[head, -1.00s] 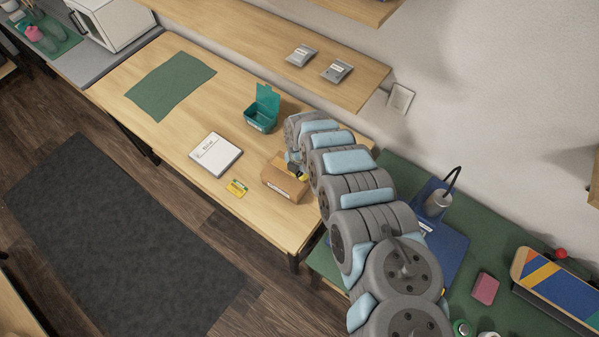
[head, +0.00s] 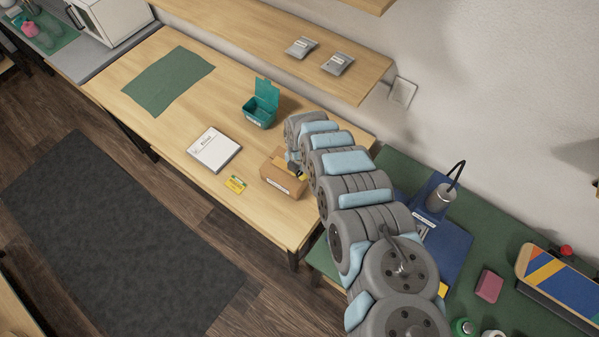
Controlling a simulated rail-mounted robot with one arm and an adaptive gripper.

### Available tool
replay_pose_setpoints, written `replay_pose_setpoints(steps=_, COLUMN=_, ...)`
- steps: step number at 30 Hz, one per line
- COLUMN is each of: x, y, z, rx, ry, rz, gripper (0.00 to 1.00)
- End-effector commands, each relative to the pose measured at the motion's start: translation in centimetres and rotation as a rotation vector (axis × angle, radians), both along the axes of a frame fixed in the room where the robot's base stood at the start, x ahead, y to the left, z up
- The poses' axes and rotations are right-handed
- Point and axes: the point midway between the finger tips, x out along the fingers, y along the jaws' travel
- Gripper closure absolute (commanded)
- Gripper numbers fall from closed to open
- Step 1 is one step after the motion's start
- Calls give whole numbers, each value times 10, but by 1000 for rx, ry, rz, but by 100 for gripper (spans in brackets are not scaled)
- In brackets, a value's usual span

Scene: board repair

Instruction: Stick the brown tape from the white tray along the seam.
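I cannot make out the brown tape, the white tray or the seam in the head view. A striped board (head: 562,283) in blue, orange and white lies on the green-topped bench at the right edge, partly cut off. My arm reaches from the bottom right up to the wooden table. My gripper (head: 292,160) is mostly hidden at the arm's far end, by the open cardboard box (head: 281,180). Its fingers are too small and covered to show whether they are open or shut, or whether they hold anything. A yellow and black item (head: 299,174) shows at the box's right side.
The green bench (head: 500,250) holds a pink block (head: 488,286) and blue mat (head: 440,245).

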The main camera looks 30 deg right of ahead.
Motion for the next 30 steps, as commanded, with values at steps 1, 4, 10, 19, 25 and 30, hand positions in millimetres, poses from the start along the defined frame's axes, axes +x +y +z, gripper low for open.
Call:
replay_pose_setpoints(steps=1, x=0, y=0, z=0, rx=0, ry=0, rz=0, gripper=100)
replay_pose_setpoints(steps=4, x=0, y=0, z=-1, rx=0, ry=0, rz=0, gripper=100)
replay_pose_setpoints(steps=10, x=0, y=0, z=-3, rx=0, ry=0, rz=0, gripper=100)
replay_pose_setpoints(steps=19, x=0, y=0, z=-5, rx=0, ry=0, rz=0, gripper=100)
replay_pose_setpoints(steps=25, x=0, y=0, z=-5, rx=0, ry=0, rz=0, gripper=100)
replay_pose_setpoints(steps=30, x=0, y=0, z=-6, rx=0, ry=0, rz=0, gripper=83)
